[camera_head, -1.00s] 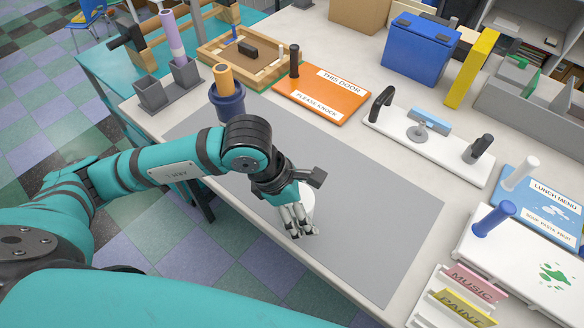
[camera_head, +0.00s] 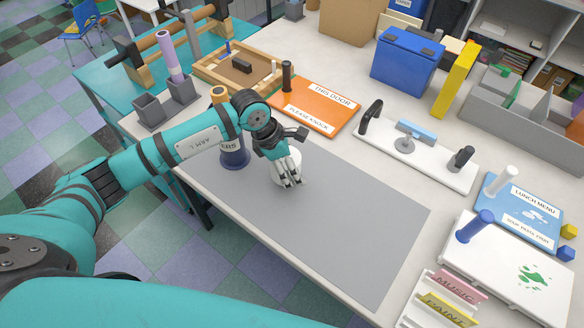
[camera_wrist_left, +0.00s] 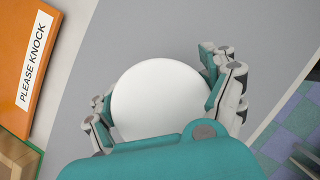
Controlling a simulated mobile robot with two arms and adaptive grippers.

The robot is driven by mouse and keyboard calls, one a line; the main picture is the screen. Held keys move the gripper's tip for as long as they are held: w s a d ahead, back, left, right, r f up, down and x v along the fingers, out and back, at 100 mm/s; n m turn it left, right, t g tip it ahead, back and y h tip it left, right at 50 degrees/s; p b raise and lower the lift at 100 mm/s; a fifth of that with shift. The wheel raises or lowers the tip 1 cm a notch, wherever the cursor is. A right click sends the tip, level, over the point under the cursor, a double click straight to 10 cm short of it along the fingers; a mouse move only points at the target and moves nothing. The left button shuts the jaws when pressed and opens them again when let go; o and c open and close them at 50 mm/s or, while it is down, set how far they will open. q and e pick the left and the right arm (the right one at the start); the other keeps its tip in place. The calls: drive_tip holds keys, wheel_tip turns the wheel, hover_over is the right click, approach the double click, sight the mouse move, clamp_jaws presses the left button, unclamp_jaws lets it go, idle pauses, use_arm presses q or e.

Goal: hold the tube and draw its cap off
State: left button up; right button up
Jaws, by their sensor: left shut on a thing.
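A white round object (camera_wrist_left: 158,100) fills the middle of the left wrist view, seen end-on as a smooth disc. My left gripper (camera_head: 291,183) has its fingers on both sides of it and is shut on it. In the head view the white object (camera_head: 278,177) shows only in part behind the fingers, over the grey mat. I cannot tell whether it is the tube or its cap, nor whether it touches the mat. No seam between tube and cap shows. My right gripper is not in view.
The grey mat (camera_head: 350,235) is mostly bare. A dark blue holder (camera_head: 235,158) stands close left, partly behind my arm. Behind are an orange sign board (camera_head: 318,108) and a white board with handles (camera_head: 425,160). A whiteboard (camera_head: 500,260) lies right.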

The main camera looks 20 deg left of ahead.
use_arm(q)
wheel_tip(320, 180, down, 2)
drive_tip(key=shift+s+f+p, duration=0.1)
drive_tip(key=shift+f+p, duration=0.05)
drive_tip(key=shift+p, duration=0.35)
drive_tip(key=shift+f, duration=0.2)
drive_tip(key=o, duration=1.1)
drive_tip(key=shift+o, duration=0.2)
drive_tip(key=shift+r, duration=0.1)
